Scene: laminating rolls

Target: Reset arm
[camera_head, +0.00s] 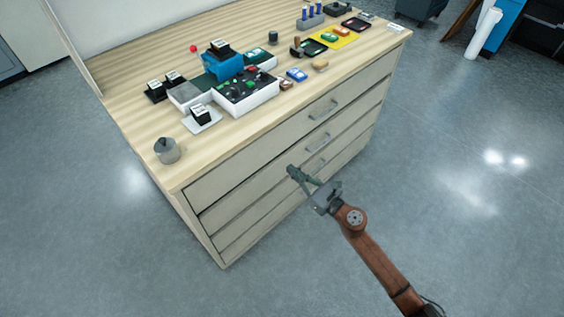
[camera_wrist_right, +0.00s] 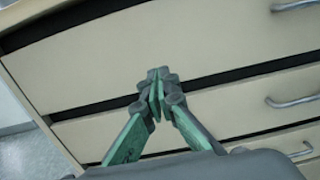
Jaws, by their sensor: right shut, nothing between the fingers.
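My right gripper (camera_head: 292,171) is in front of the drawer cabinet (camera_head: 250,165), near the drawer fronts and to the left of the handles. In the right wrist view its green fingers (camera_wrist_right: 158,78) meet at the tips, shut and empty. Behind them are pale drawer fronts (camera_wrist_right: 130,45) with dark gaps between them. Whether the fingertips touch the cabinet cannot be told. My right arm (camera_head: 380,260) reaches in from the lower right. My left gripper is not in view.
Metal drawer handles (camera_head: 323,110) stick out to the right of my right gripper. The wooden top holds a grey pot (camera_head: 166,150), a black-and-white device (camera_head: 245,92), a blue box (camera_head: 222,66) and a yellow mat (camera_head: 335,38).

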